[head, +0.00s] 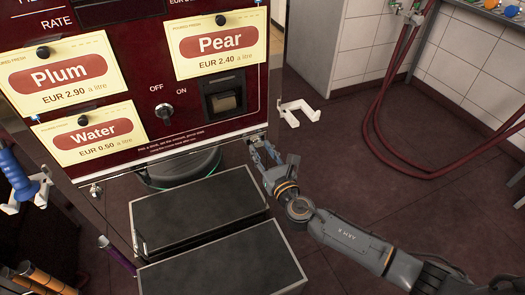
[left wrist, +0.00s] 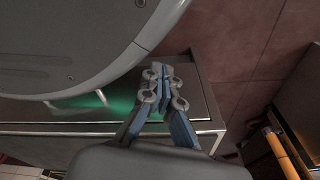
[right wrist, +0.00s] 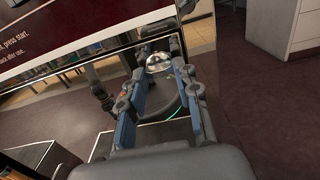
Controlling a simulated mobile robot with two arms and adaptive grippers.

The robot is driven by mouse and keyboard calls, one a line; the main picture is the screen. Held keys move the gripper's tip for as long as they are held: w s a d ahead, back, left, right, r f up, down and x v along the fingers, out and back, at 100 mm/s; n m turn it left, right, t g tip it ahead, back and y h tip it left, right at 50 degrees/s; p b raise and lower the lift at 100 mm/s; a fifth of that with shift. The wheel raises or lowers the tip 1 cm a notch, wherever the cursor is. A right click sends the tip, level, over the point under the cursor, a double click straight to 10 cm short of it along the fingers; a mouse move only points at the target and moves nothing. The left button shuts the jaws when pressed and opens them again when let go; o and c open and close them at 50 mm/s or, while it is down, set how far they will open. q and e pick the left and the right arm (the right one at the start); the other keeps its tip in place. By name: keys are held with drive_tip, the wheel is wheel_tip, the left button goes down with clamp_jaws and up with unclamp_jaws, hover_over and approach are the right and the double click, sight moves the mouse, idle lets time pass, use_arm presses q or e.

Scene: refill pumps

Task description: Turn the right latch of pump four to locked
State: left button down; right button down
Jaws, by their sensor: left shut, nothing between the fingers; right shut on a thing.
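Pump four's dark red front (head: 190,110) carries Plum, Pear and Water cards. My right gripper (head: 262,150) is at the lower right corner of this front. In the right wrist view its fingers (right wrist: 160,70) are closed around a small shiny metal piece (right wrist: 158,62) at the panel's lower edge, which looks like the right latch. The fingers hide part of it, so its exact turn cannot be told. A similar small metal latch (head: 95,190) shows at the lower left corner. My left gripper (left wrist: 165,75) is shut and empty in the left wrist view, beside a grey rounded body.
Two dark grey boxes (head: 200,210) stand below the panel. A white bracket (head: 298,112) juts out right of the pump. A blue nozzle (head: 18,178) hangs at the left. Red hoses (head: 385,120) loop by the tiled wall.

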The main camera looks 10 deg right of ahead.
drive_tip(key=m+b, duration=0.2)
drive_tip(key=m, duration=1.3)
drive_tip(key=shift+r, duration=0.2)
drive_tip(key=shift+m, duration=1.3)
use_arm(q)
drive_tip(key=w+r, duration=0.4)
drive_tip(key=shift+w+d, duration=0.4)
drive_tip(key=shift+w+t, duration=0.15)
drive_tip(key=shift+t, duration=0.15)
use_arm(e)
drive_tip(key=shift+m, duration=0.3)
